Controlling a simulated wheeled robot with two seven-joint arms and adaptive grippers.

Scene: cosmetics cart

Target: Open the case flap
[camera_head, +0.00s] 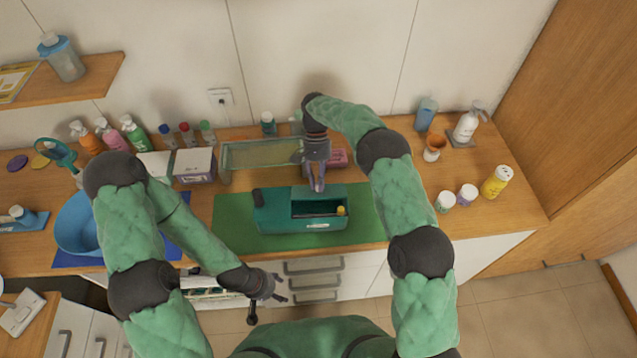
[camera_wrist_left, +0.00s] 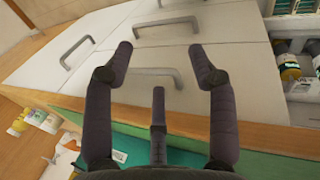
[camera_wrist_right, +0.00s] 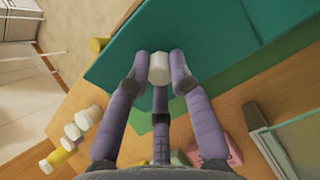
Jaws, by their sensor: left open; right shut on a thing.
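The teal case (camera_head: 272,218) sits on a green mat (camera_head: 228,210) on the wooden counter. Its compartment is partly uncovered, with a small yellow item (camera_head: 341,210) inside at the right end. A teal flap (camera_head: 302,192) stands raised at the compartment's back edge. My right gripper (camera_head: 318,188) reaches down to the flap. In the right wrist view, its fingers (camera_wrist_right: 159,66) are closed around a white knob (camera_wrist_right: 159,70) beside a teal panel (camera_wrist_right: 195,40). My left gripper (camera_head: 281,288) is open and empty in front of the counter; its spread fingers (camera_wrist_left: 163,65) face the drawers.
A glass-like panel (camera_head: 260,153) and a pink item (camera_head: 338,158) stand behind the case. A blue bowl (camera_head: 76,226) is at the left. A yellow bottle (camera_head: 497,181) and white jars (camera_head: 446,202) stand at the right. Drawers (camera_head: 312,266) lie below the counter's front edge.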

